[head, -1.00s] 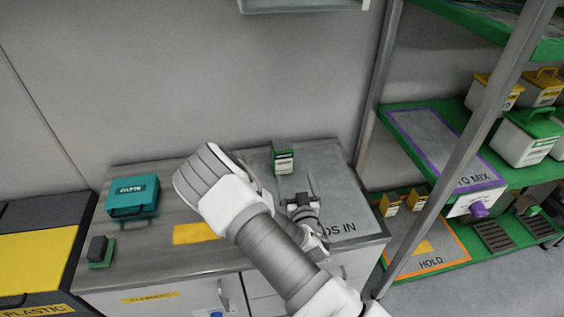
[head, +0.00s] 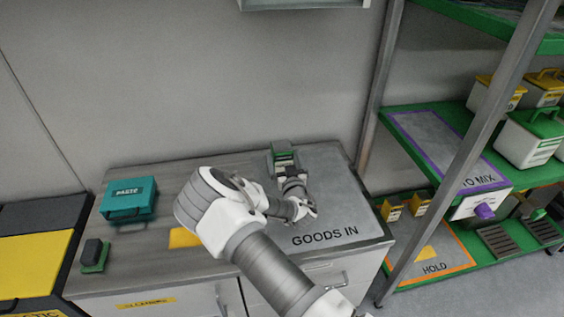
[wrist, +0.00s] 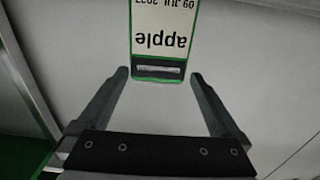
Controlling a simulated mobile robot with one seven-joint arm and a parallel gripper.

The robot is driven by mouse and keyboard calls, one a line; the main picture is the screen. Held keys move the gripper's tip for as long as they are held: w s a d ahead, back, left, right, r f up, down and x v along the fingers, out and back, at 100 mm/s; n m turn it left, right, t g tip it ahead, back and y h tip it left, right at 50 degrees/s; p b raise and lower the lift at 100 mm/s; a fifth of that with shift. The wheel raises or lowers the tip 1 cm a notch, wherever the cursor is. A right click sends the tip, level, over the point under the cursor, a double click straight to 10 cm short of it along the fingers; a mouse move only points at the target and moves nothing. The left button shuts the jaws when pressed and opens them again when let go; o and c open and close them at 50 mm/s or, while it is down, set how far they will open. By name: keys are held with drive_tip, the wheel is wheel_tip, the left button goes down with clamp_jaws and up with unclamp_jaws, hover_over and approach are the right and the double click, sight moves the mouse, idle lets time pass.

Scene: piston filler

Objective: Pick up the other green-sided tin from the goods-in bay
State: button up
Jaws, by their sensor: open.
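The green-sided tin (head: 284,158) stands at the back of the goods-in bay (head: 335,218), partly hidden by my gripper in the head view. In the wrist view the tin (wrist: 163,40) shows a white label reading "apple" and a date, upside down, with green edges. My gripper (wrist: 160,76) is open. Its two fingertips lie on either side of the tin's near end in that view, with no clear contact. In the head view my gripper (head: 285,167) is at the tin.
A teal case (head: 130,198) and a small dark block on a green base (head: 95,253) sit on the counter's left. A yellow patch (head: 184,238) lies mid-counter. A rack post (head: 376,100) and shelves with tubs stand at right. The bay's front is clear.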

sight(280, 142)
drive_tip(key=w, duration=0.1)
drive_tip(key=w+b, duration=0.1)
drive_tip(key=w, duration=0.1)
drive_tip(key=shift+w+a+f, duration=0.15)
drive_tip(key=shift+w+a, duration=0.05)
drive_tip(key=shift+w, duration=0.1)
drive_tip(key=shift+w+a, duration=0.1)
drive_tip(key=shift+w, duration=0.5)
drive_tip(key=shift+c, duration=0.3)
drive_tip(key=shift+r, duration=0.2)
clamp_jaws()
